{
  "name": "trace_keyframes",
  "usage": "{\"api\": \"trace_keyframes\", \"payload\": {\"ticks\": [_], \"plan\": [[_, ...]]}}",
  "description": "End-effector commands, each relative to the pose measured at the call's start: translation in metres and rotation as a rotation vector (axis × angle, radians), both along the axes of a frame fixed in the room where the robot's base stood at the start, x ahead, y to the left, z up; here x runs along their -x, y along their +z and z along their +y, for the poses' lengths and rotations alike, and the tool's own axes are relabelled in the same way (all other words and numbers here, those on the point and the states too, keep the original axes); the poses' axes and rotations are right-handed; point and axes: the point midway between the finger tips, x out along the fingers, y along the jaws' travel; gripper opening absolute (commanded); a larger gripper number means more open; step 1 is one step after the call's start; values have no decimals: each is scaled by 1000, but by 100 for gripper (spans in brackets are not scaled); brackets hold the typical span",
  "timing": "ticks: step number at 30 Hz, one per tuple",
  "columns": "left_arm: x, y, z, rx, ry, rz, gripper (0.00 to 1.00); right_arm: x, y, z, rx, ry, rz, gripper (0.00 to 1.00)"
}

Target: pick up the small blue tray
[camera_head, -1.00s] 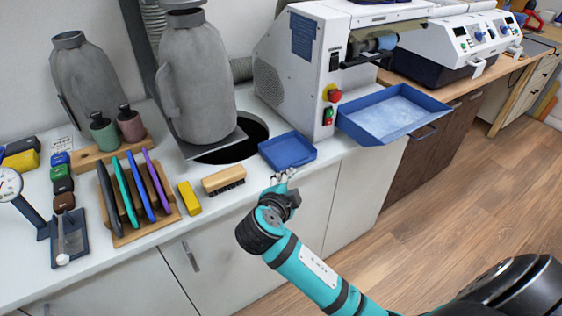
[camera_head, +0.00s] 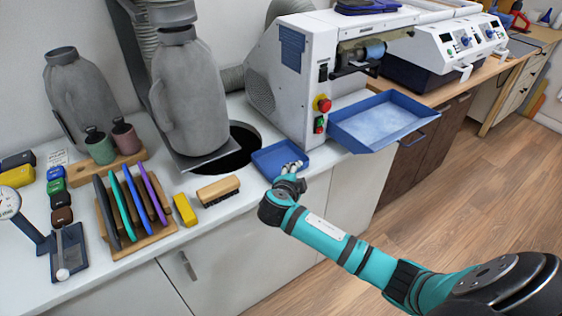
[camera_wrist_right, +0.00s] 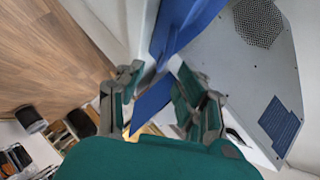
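The small blue tray (camera_head: 268,157) lies on the white counter at its front edge, left of the large blue tray, in the head view. My right gripper (camera_head: 291,167) is at the small tray's front right side and hides part of it. In the right wrist view my right gripper (camera_wrist_right: 152,92) has its fingers apart, with the small blue tray (camera_wrist_right: 150,104) showing in the gap. I cannot tell whether a finger touches it. My left gripper is not in view.
A large blue tray (camera_head: 384,120) juts from the white machine (camera_head: 290,75) just right of the small tray. A brush (camera_head: 218,190) and a yellow block (camera_head: 184,210) lie to the left. A dark round hole (camera_head: 236,158) is behind left.

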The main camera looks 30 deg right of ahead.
Motion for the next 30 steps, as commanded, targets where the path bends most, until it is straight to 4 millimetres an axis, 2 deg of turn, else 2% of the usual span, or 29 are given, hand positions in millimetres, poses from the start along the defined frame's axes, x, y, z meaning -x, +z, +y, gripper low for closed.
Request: {"api": "trace_keyframes", "payload": {"ticks": [3,9,17,20,26,30], "plan": [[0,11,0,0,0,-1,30,-13,-4,-9,6,-2,2,36],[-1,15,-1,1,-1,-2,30,-27,-16,-22,3,0,2,36],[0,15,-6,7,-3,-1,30,-29,-19,-24,1,-1,1,36],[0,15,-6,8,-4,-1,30,-29,-19,-24,1,-1,1,27],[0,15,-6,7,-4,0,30,-28,-19,-24,1,-1,1,1],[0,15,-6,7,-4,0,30,-28,-20,-23,0,0,4,0]]}}
